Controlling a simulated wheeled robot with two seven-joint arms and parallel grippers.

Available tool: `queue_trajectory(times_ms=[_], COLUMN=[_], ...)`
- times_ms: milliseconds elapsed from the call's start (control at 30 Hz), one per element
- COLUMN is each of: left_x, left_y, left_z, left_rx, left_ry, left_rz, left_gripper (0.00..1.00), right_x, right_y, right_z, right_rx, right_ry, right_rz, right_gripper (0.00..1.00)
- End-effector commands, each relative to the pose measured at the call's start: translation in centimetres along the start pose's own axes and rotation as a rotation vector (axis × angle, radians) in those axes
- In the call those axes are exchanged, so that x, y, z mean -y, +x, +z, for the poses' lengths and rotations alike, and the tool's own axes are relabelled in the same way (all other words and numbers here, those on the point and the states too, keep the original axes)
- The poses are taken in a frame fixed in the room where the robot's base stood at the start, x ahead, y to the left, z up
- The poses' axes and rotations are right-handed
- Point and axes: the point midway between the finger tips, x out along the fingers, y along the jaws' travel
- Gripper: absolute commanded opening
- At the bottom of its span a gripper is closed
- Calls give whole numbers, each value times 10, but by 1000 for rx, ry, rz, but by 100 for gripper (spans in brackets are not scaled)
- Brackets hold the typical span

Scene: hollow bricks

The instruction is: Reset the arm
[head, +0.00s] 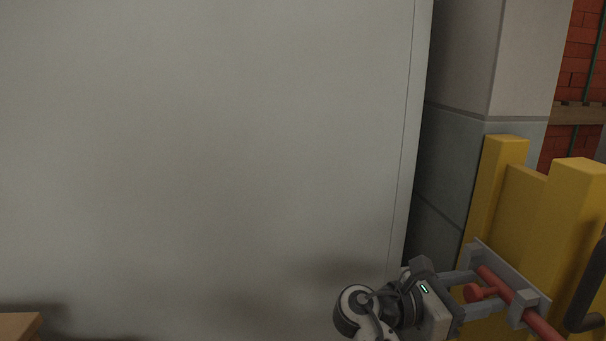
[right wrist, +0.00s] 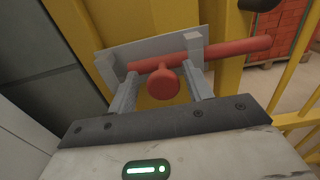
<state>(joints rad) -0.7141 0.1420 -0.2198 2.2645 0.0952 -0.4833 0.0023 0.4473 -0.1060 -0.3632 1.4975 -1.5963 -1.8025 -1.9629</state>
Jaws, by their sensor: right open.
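My right gripper (head: 467,292) is at the lower right of the head view, extended toward a red sliding bolt (head: 535,322) on a yellow gate. In the right wrist view my right gripper (right wrist: 163,88) is open, with one finger on each side of the bolt's round red knob (right wrist: 163,84). Gaps show between the knob and both fingers. The red bolt (right wrist: 238,48) runs through grey brackets on a grey plate (right wrist: 155,50). I cannot tell whether the fingertips touch the bolt or plate. My left gripper is not in view.
A large plain grey panel (head: 200,150) fills most of the head view. Yellow gate posts (head: 578,210) stand at the right, beside a grey pillar (head: 520,60). Red bricks (head: 580,60) are stacked behind. A brown edge (head: 18,325) shows at the lower left.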

Motion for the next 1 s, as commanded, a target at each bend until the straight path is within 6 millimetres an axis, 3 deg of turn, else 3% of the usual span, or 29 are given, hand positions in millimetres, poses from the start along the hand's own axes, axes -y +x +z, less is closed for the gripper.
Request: queue_trajectory(times_ms=[100, 167, 267, 400, 500, 600, 767, 1000], left_x=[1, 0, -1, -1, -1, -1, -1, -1], left_y=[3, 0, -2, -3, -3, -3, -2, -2], left_z=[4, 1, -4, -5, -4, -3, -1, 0], left_rx=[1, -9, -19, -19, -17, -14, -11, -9], left_ry=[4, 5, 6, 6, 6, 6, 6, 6], left_rz=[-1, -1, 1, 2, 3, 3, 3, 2], left_gripper=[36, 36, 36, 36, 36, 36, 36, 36], right_x=[-1, 4, 19, 64, 104, 139, 177, 220], right_y=[5, 9, 16, 18, 4, -18, -48, -88], right_z=[-1, -14, -51, -135, -182, -206, -216, -207], right_rx=[1, -38, -169, -519, -786, -1003, -1214, -1393], right_ry=[0, 31, 149, 487, 763, 991, 1216, 1399], right_rz=[-11, -3, 26, 2, -114, -282, -542, -914], right_gripper=[50, 50, 50, 50, 50, 50, 50, 50])
